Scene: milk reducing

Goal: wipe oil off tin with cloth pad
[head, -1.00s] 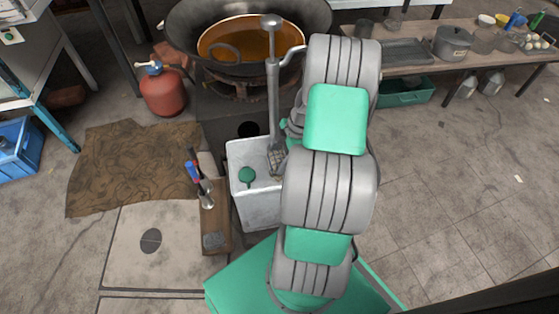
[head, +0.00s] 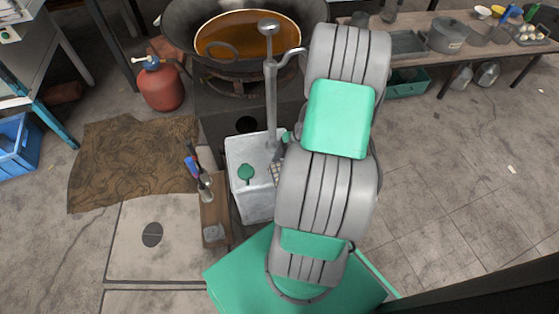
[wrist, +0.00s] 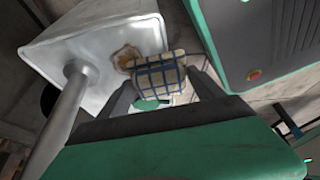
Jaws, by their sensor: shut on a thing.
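The tin (head: 257,205) is a pale metal box with a green cap (head: 246,172) on top, standing just left of my arm. In the wrist view the tin (wrist: 90,45) fills the upper left, with a brown oil patch (wrist: 126,54) on its surface. My gripper (wrist: 160,88) is shut on the cloth pad (wrist: 158,72), cream with blue check lines. The pad is beside the patch and appears to overlap its edge; I cannot tell whether it touches the tin. In the head view my arm hides the gripper and most of the pad (head: 277,172).
A metal pump pole (head: 270,95) rises by the tin, also close in the wrist view (wrist: 65,120). A large pan of oil (head: 245,35) sits behind. A wooden stand (head: 214,215) with tools is left of the tin. Open floor (head: 450,200) lies right.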

